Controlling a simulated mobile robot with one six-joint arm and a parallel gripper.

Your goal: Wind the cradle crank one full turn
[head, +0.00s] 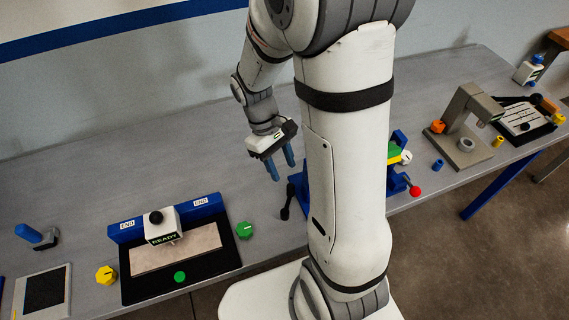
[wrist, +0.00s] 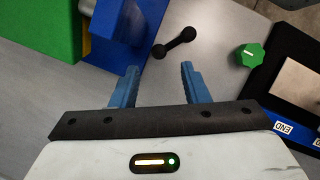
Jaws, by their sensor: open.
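The black cradle crank (head: 286,203), a short arm with rounded ends, sticks out at the left side of the blue cradle (head: 299,187). My own arm hides much of the cradle in the head view. In the wrist view the crank (wrist: 175,43) lies tilted just beyond the fingertips, apart from them, beside the blue cradle (wrist: 130,22). A green block (wrist: 40,42) shows at the cradle. My gripper (head: 282,172) has its blue fingers apart and empty, above and slightly left of the crank; in the wrist view the gripper (wrist: 159,68) has clear space between its fingers.
A green knob (head: 244,230) stands left of the crank, next to a black-based station (head: 228,252) marked READY. Right of the cradle are a red ball-ended lever (head: 414,190) and a grey stand (head: 463,115). Bare grey bench (head: 215,130) lies behind my gripper.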

